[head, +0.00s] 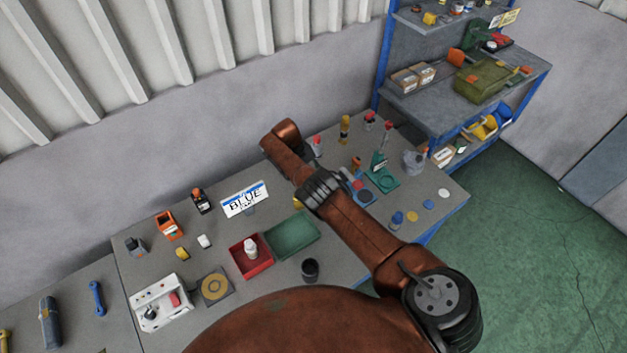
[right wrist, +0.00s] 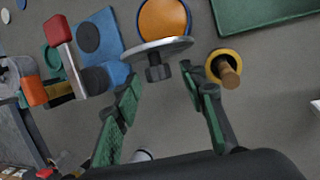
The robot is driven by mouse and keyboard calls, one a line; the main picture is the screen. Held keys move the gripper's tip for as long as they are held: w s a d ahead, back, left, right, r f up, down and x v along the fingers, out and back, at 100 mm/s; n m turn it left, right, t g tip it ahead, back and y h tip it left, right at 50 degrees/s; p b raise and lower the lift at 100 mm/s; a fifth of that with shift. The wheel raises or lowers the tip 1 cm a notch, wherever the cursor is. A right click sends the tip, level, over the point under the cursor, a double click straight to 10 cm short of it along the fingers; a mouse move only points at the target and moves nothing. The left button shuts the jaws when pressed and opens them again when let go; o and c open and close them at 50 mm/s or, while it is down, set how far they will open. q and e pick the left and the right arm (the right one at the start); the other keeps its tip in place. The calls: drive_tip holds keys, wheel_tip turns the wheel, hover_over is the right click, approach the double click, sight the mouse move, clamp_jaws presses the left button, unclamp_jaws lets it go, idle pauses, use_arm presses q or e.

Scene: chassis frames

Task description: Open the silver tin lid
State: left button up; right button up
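In the right wrist view, a silver disc, which looks like the tin lid (right wrist: 142,50), shows nearly edge-on at the top. A dark knob (right wrist: 157,72) sticks out from it toward the camera. An orange round face (right wrist: 163,18) shows behind the disc; I cannot tell whether it belongs to the tin. My right gripper (right wrist: 161,74) is open, with its green-padded fingers on either side of the knob and gaps visible on both sides. In the head view my right arm reaches across the bench and hides the right gripper. My left gripper is in neither view.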

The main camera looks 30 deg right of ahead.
drive_tip(key=shift+r, duration=0.1)
drive_tip(key=v, duration=1.1)
drive_tip(key=shift+r, duration=0.35)
drive_tip(key=shift+w+a, duration=0.15)
idle(0.5)
